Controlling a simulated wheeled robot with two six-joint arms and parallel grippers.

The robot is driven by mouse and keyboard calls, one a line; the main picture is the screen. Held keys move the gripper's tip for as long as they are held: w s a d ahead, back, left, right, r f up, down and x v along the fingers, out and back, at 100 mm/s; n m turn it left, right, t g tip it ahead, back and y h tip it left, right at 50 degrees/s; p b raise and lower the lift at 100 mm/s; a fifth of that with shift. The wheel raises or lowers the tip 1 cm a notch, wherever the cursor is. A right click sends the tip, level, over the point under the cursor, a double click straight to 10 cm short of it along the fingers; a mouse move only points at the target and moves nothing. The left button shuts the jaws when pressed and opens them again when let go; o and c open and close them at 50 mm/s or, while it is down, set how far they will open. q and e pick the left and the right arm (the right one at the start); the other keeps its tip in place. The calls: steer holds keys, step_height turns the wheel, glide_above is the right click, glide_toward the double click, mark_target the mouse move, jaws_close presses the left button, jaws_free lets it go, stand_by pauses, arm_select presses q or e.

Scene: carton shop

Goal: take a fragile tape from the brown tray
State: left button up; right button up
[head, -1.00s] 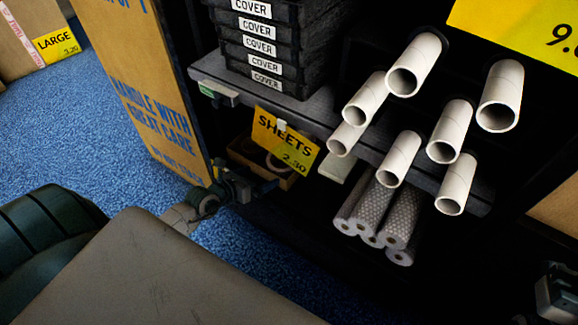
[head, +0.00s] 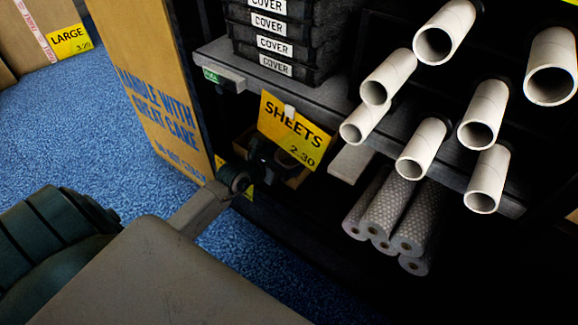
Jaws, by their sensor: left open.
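My left gripper (head: 264,152) is open at the front of the tray, just left of the sign. Its dark fingers are hard to make out against the shadow. I cannot tell whether it touches anything. My right gripper is not in view.
The SHEETS sign (head: 292,130) hangs close above the gripper from the shelf edge (head: 300,95). Black COVER trays (head: 285,45) are stacked above. Cardboard tubes (head: 420,148) stick out at right, over bubble-wrap rolls (head: 385,215). A tall carton (head: 150,90) stands at left.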

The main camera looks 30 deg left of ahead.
arm_select(q)
steer(key=shift+w+d+f, duration=0.1)
steer(key=shift+w+f, duration=0.45)
steer(key=shift+w, duration=0.15)
steer(key=shift+f, duration=0.1)
steer(key=shift+c, duration=0.3)
steer(key=shift+f, duration=0.1)
steer(key=c, duration=0.7)
